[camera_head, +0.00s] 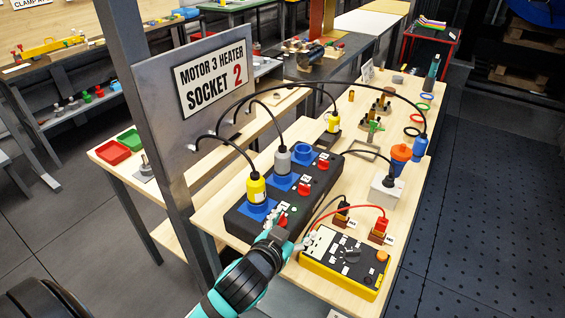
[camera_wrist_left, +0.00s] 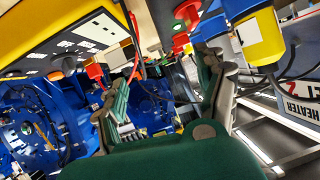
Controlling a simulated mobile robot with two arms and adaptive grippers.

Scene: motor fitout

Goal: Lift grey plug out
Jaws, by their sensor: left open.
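The grey plug (camera_head: 282,159) stands upright in a blue socket of the black socket box (camera_head: 240,224), with its black cable arching up to the sign panel. A yellow plug (camera_head: 256,187) stands in the nearer blue socket; it seems to show at the upper right of the left wrist view (camera_wrist_left: 259,38). My left gripper (camera_head: 294,233) is open, with nothing visible between its fingers. It is at the near end of the box, right of the yellow plug and apart from the grey plug. My right gripper is not in view.
A yellow-and-black tester (camera_head: 345,262) with red and black leads lies right of my left gripper. Red switches (camera_head: 304,188) line the box. The sign panel (camera_head: 181,108) and its post stand left. An empty blue socket (camera_head: 304,150) is behind the grey plug.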

